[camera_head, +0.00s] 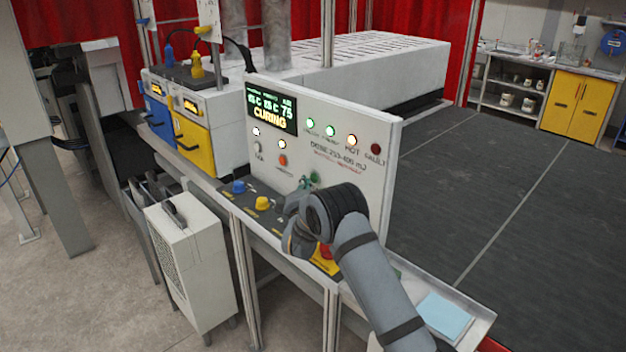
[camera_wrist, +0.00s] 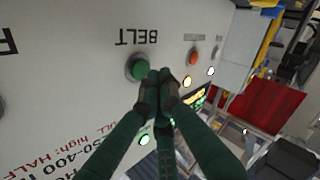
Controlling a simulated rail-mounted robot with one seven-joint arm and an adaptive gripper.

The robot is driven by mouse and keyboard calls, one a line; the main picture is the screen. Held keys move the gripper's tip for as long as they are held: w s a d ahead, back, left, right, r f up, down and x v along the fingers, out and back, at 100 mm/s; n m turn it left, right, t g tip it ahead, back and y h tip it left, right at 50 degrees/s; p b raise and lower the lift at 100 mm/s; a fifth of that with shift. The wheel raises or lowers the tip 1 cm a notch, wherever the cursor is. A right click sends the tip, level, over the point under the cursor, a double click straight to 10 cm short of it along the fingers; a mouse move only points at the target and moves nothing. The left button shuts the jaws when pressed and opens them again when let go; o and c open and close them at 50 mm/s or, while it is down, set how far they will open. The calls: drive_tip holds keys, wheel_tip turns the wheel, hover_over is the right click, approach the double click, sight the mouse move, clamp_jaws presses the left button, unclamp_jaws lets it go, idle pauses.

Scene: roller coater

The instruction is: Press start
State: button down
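The white control panel (camera_head: 350,140) stands upright, with a display (camera_head: 271,107) that reads CURING. A green button (camera_wrist: 139,67) sits on the panel face near the label BELT in the wrist view. A green button also shows in the head view (camera_head: 315,177), just above my gripper (camera_head: 298,200). In the wrist view the dark fingertips of my gripper (camera_wrist: 159,87) are together, with nothing seen between them. They appear just beside the green button's edge; I cannot tell whether they touch it. No START label is legible.
An orange button (camera_head: 282,160) and several lit lamps are on the panel. A blue knob (camera_head: 238,187) and a yellow knob (camera_head: 262,203) are on the ledge below. A red button (camera_head: 326,251) is partly hidden by my arm. A light blue sheet (camera_head: 444,316) lies at the right.

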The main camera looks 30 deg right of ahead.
drive_tip(key=shift+d, duration=0.1)
drive_tip(key=shift+w+d+b, duration=0.15)
drive_tip(key=shift+d+b, duration=0.15)
drive_tip(key=shift+b, duration=0.15)
